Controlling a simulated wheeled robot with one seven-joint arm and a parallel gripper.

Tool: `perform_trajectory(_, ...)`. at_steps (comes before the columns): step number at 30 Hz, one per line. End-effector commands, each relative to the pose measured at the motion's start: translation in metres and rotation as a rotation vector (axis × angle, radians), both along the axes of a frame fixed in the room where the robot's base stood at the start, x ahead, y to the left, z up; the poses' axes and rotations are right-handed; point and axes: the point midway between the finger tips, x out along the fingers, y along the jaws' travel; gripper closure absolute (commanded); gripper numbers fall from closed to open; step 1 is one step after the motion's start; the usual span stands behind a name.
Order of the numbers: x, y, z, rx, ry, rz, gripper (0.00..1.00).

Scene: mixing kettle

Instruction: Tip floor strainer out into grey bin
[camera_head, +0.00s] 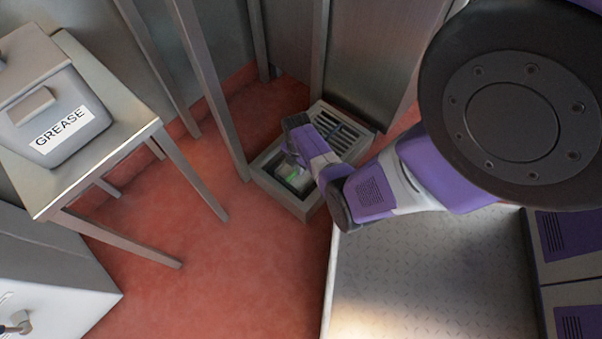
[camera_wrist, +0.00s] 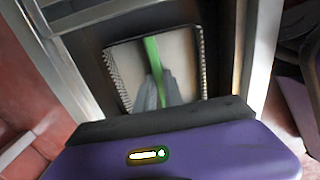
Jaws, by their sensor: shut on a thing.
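The floor strainer is a square basket with a pale inside, a perforated rim and a green bar handle. It sits inside the open part of the floor drain, seen in the head view (camera_head: 297,180) and in the wrist view (camera_wrist: 125,68). My gripper (camera_wrist: 163,92) reaches down into it and is shut on the green handle; in the head view my purple wrist hides the fingers and part of the strainer. A grey lidded box marked GREASE (camera_head: 62,112) stands on a metal table at left; I cannot tell whether it is the grey bin.
The drain's metal frame (camera_head: 279,196) surrounds the opening, with a slatted grate (camera_head: 343,128) beside it. Metal legs and panels stand close behind. The metal table (camera_head: 125,125) has legs reaching the red floor (camera_head: 215,255), which is clear between table and drain.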

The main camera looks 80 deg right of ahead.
Motion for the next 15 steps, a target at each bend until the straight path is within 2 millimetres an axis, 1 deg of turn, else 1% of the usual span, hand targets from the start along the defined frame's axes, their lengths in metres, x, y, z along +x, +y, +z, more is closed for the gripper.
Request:
perform_trajectory(1,0.000,0.000,0.006,-0.001,-0.001,0.000,1.00)
perform_trajectory(15,0.000,0.000,0.032,-0.001,-0.001,0.000,1.00)
